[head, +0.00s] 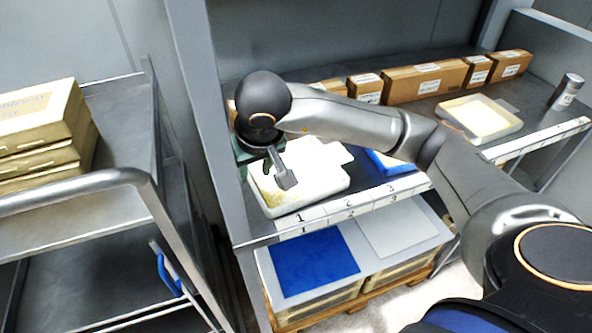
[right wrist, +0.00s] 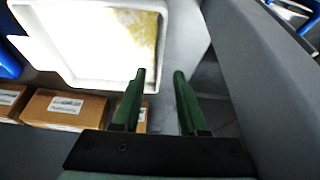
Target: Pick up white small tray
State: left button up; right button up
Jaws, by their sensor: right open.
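A white small tray (head: 326,181) sits on the shelf above the number 1 and 2 labels in the head view, with yellowish contents inside. It also shows in the right wrist view (right wrist: 60,72) at the upper left. My right gripper (right wrist: 160,74) is open, its two green fingers apart. One fingertip is close to the tray's edge in the right wrist view; I cannot tell whether it touches. In the head view my right gripper (head: 262,168) is over the tray's left end and hides part of it. My left gripper is not in view.
A blue tray (head: 392,163) sits right of the white tray. Another white tray (head: 478,118) and a metal cylinder (head: 566,91) are farther right. Cardboard boxes (head: 426,80) line the back. A grey post (head: 200,110) stands close left, beside a cart (head: 100,215).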

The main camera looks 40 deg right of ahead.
aim_at(254, 184)
jog(key=shift+x, duration=2.6)
jog(key=shift+w+r, duration=0.1)
jog(key=shift+c, duration=0.2)
grip_shut()
